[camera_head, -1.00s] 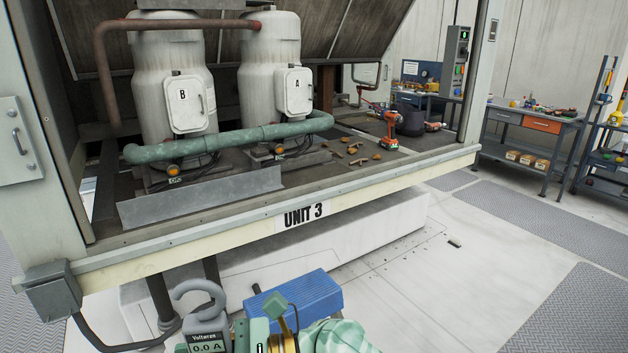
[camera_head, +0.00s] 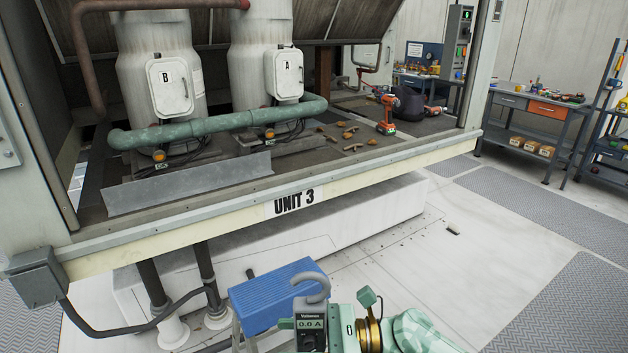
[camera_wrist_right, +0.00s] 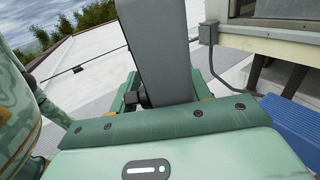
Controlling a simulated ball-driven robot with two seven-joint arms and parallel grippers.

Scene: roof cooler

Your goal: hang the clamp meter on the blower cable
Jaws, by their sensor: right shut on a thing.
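The clamp meter (camera_head: 311,322) is grey with a hook-shaped jaw at its top and a display reading 0.0 A. It stands roughly upright at the bottom of the head view. My right gripper (camera_head: 334,330) is shut on it; the wrist view shows its grey body (camera_wrist_right: 158,50) between the green fingers. A black cable (camera_head: 95,327) runs from the grey junction box (camera_head: 36,277), sags low and rises towards the dark pipes under the unit; I cannot tell for sure that it is the blower cable. The meter is right of this cable and apart from it. My left gripper is not in view.
A blue step (camera_head: 272,297) stands just behind the meter. The unit's sill (camera_head: 230,205) crosses above, with two dark pipes (camera_head: 205,275) below it. A long white block (camera_head: 385,205) lies under the unit.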

